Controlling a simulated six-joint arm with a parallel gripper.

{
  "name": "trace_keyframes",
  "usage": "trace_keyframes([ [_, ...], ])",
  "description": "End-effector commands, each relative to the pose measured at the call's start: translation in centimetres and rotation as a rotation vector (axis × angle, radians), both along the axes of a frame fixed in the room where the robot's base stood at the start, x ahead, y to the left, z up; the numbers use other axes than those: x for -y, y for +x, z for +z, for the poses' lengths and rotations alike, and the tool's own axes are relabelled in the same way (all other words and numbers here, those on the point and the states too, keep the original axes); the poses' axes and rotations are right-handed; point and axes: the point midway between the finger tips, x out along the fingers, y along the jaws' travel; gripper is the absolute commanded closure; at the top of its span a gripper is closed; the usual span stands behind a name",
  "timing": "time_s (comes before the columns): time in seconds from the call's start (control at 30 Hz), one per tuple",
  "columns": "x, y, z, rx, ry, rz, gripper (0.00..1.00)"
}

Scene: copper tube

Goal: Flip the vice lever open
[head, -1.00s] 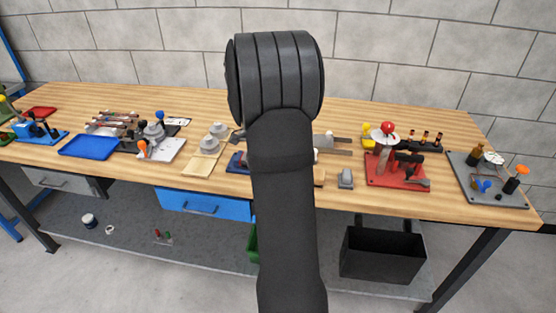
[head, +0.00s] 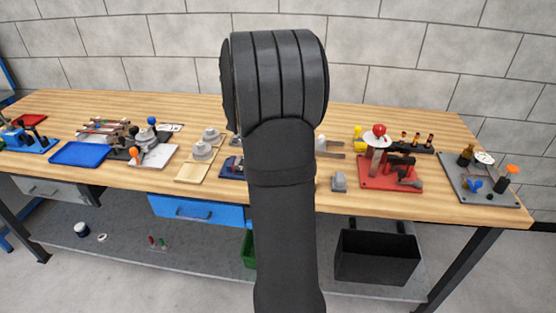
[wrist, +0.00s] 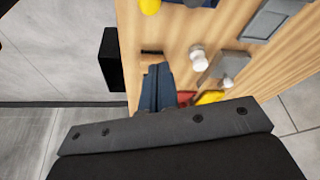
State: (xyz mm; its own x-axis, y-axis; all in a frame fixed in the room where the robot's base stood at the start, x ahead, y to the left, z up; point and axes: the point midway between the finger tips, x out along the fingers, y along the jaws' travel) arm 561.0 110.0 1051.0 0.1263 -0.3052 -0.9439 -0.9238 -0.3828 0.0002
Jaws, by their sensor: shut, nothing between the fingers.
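A dark blue fixture (head: 232,167), which looks like the vice, sits near the bench's front edge in the head view. My arm covers most of it. I cannot make out its lever. My gripper (wrist: 158,69) shows in the wrist view as two narrow dark blue-grey fingers side by side, closed together and empty, beyond the dark grey gripper body. The fingertips point down toward the wooden bench top. In the head view my gripper is hidden behind my arm. Whether the fingers touch the vice or its lever cannot be told.
In the wrist view a white knob (wrist: 198,61) stands near the fingers.

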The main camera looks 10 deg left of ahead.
Motion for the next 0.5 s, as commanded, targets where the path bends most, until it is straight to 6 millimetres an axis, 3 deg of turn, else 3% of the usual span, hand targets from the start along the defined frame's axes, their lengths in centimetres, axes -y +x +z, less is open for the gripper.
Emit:
trace_keyframes([
  [0.2, -0.9, -0.3, 2.7, 0.001, -0.001, 0.000, 1.00],
  [0.5, -1.1, -0.4, 3.3, 0.000, -0.001, 0.000, 1.00],
])
